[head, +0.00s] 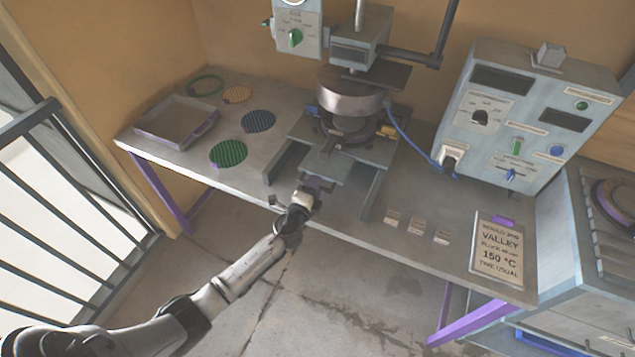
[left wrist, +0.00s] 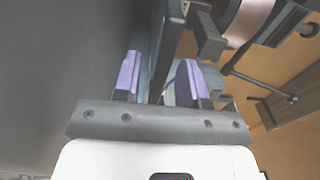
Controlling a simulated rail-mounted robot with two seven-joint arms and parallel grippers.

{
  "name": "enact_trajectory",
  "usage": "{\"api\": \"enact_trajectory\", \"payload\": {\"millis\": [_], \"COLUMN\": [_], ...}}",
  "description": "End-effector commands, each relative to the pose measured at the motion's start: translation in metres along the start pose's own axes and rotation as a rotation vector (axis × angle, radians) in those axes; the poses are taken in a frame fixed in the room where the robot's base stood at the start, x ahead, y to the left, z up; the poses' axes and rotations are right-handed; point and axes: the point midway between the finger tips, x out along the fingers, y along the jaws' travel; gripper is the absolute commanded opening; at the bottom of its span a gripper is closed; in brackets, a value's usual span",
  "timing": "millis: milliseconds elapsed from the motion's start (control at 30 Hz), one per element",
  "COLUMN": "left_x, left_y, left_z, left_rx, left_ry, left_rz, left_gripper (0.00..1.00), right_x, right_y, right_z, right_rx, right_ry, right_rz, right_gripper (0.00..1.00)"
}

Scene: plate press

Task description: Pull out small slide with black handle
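The small slide (head: 327,164) is a flat grey plate that sticks out at the front of the press (head: 345,115), above the table edge, in the head view. My left gripper (head: 318,183) is at its front end. I cannot make out the black handle clearly there; the gripper covers that spot. In the left wrist view, the two purple fingers of my left gripper (left wrist: 158,78) stand apart. A dark, thin edge-on plate (left wrist: 166,40) lies between and beyond them, with gaps at the sides. I cannot tell whether it touches a finger. My right gripper is not in view.
A grey tray (head: 176,128), a green mesh disc (head: 228,153) and a blue one (head: 258,121) lie left of the press. A control box (head: 520,110), several small blocks (head: 416,226) and a sign (head: 499,250) are to the right. Grey supports (head: 372,192) flank the slide.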

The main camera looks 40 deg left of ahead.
Motion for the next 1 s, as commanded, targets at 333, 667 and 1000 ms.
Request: {"api": "enact_trajectory", "payload": {"millis": [333,667,1000], "left_x": [0.022,0.022,0.022], "left_y": [0.001,0.0,0.001], "left_z": [0.0,0.0,0.0], "left_rx": [0.001,0.001,0.0], "left_ry": [0.001,0.001,0.0], "left_rz": [0.001,0.001,0.002], "left_gripper": [0.38,0.34,0.02], "right_x": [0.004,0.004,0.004], "right_y": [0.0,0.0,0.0], "right_z": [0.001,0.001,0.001], "right_rx": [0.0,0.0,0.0], "right_ry": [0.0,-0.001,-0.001], "right_rz": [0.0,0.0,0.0], "right_gripper": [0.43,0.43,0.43]}}
